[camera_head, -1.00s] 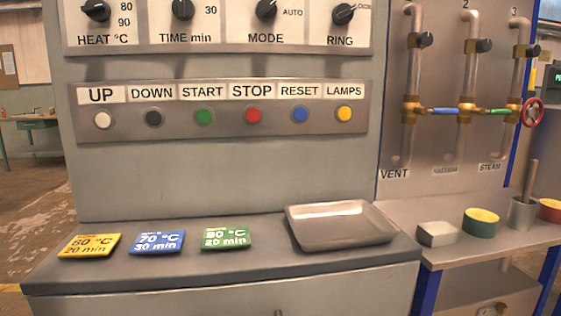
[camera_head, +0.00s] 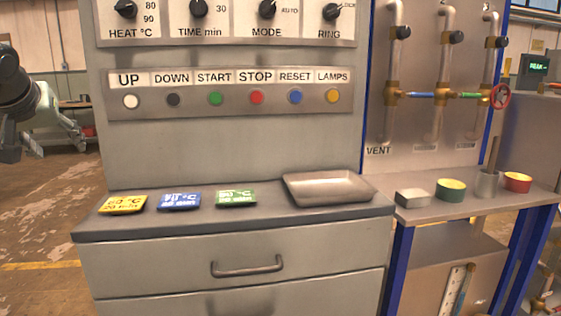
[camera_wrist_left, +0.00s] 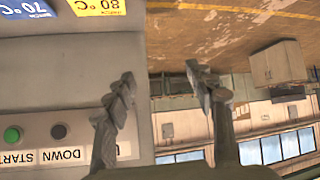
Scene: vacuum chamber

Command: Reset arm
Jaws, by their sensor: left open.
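My left gripper (camera_head: 70,128) is at the far left of the head view, beside the grey control cabinet (camera_head: 230,148) and clear of it. In the left wrist view its two fingers (camera_wrist_left: 158,88) stand wide apart with nothing between them. That view is upside down and shows the cabinet's left edge, the floor and the far wall. My right gripper is in neither view.
The cabinet has a row of buttons, among them the blue RESET button (camera_head: 295,97). Yellow (camera_head: 122,204), blue (camera_head: 179,201) and green (camera_head: 236,198) cards and an empty metal tray (camera_head: 330,187) lie on its ledge. Valve pipes (camera_head: 440,75) stand at right. Floor at left is open.

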